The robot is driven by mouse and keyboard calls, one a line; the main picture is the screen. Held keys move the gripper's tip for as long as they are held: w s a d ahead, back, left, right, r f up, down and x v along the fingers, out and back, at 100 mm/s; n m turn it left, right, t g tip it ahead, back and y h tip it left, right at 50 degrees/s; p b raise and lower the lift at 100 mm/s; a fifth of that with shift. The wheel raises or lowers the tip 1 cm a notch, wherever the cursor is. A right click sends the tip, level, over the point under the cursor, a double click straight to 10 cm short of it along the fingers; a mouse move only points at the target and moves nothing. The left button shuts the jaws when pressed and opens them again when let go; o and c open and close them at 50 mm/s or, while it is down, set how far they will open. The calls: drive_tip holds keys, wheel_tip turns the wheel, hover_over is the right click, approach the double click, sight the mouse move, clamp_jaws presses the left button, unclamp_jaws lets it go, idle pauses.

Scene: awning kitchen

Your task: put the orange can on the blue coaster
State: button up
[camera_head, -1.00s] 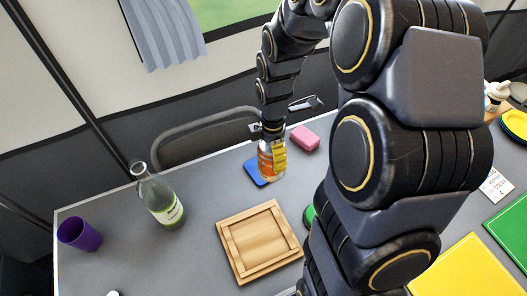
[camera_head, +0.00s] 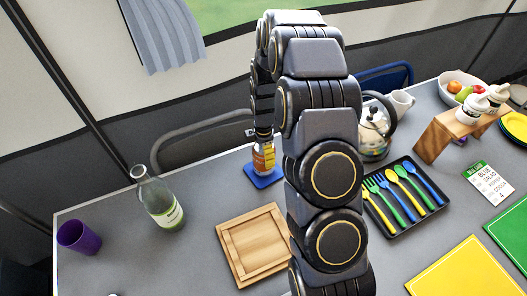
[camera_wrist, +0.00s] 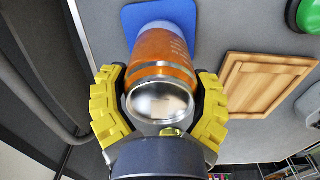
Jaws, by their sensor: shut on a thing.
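The orange can (camera_head: 264,160) is upright over the blue coaster (camera_head: 257,181) at the table's far side; coaster shows around its base. In the wrist view the can (camera_wrist: 163,48) points bottom-first at the coaster (camera_wrist: 133,20), its silver top towards me. I cannot tell whether its base touches the coaster. My gripper (camera_wrist: 160,100) is shut on the can near its top, a yellow finger on each side. In the head view my arm hides most of the gripper.
A wooden board (camera_head: 242,262) lies in front of the coaster. A green bottle (camera_head: 160,205) and a purple cup (camera_head: 78,237) stand left. A kettle (camera_head: 374,140) and a cutlery tray (camera_head: 414,222) are right of my arm. Grey table is clear between bottle and coaster.

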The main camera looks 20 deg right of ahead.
drive_tip(key=shift+f, duration=0.25)
drive_tip(key=o, duration=0.9)
wheel_tip(320, 180, up, 12)
drive_tip(key=shift+r, duration=0.15)
drive_tip(key=s+a+r+m, duration=0.3)
drive_tip(key=s+m, duration=0.2)
drive_tip(key=s, duration=0.4)
drive_tip(key=s+a+r+m+g, duration=0.1)
drive_tip(key=s+a+r+m, duration=0.3)
drive_tip(key=s, duration=0.6)
drive_tip(key=s+a+r+m, duration=0.3)
drive_tip(key=s+r+m, duration=0.1)
drive_tip(key=s+m, duration=0.4)
drive_tip(key=shift+s+a+g, duration=0.2)
drive_tip(key=shift+s+g, duration=0.2)
drive_tip(key=shift+s, duration=0.35)
